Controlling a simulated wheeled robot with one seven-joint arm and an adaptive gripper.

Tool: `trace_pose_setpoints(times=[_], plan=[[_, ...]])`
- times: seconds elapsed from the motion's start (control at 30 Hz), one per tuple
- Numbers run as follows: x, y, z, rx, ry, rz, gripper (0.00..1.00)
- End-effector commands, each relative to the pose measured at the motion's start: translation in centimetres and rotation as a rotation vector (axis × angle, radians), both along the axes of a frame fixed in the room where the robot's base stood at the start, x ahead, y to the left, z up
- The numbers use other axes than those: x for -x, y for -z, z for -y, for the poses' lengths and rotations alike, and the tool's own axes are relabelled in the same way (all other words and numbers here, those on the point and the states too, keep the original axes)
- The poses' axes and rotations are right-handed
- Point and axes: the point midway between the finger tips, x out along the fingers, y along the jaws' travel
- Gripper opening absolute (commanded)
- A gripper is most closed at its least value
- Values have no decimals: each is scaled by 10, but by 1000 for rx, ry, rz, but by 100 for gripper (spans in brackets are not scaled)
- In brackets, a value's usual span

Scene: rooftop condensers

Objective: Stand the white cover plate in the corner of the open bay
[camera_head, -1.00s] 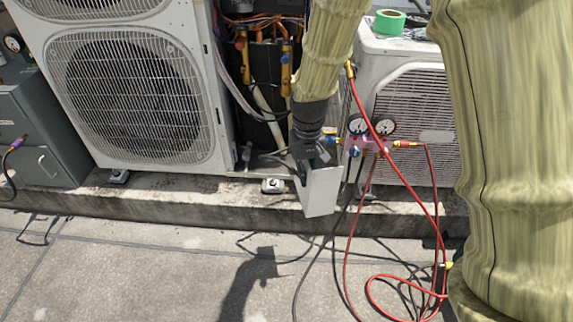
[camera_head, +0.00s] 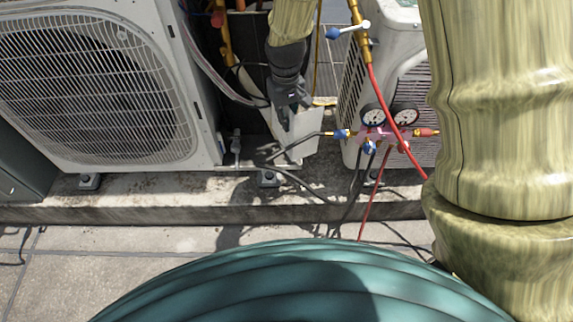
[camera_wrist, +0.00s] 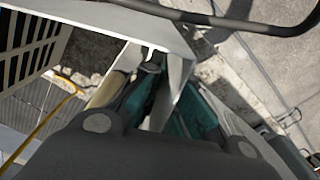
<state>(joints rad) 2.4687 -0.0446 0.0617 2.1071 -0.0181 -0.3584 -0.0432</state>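The white cover plate (camera_head: 304,124) hangs below and behind my gripper (camera_head: 286,120) in the head view, at the mouth of the open bay (camera_head: 250,88). My gripper looks shut on its upper part; the exact contact is hidden by the gripper's dark body. In the wrist view a pale, thin panel (camera_wrist: 176,82) runs up from the dark gripper body and is partly blurred. The plate's lower edge is close to the bay's floor, but I cannot tell whether it touches.
The left condenser (camera_head: 95,90) borders the bay. A valve (camera_head: 236,148) and a black hose stand near its floor. The gauge manifold (camera_head: 385,128) with its red hose is just right of the plate. A concrete ledge (camera_head: 130,205) runs below.

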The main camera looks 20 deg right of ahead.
Motion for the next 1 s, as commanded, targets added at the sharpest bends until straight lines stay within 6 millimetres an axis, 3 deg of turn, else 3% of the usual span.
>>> trace_pose_setpoints(times=[0.23, 0.53, 0.77, 1.0], plan=[[32, 44, -2, 5, -419, -5, 0], [87, 95, -17, 14, -979, 2, 0], [105, 108, -23, 16, -1138, 11, 0], [101, 111, -23, 16, -1157, 14, 0]])
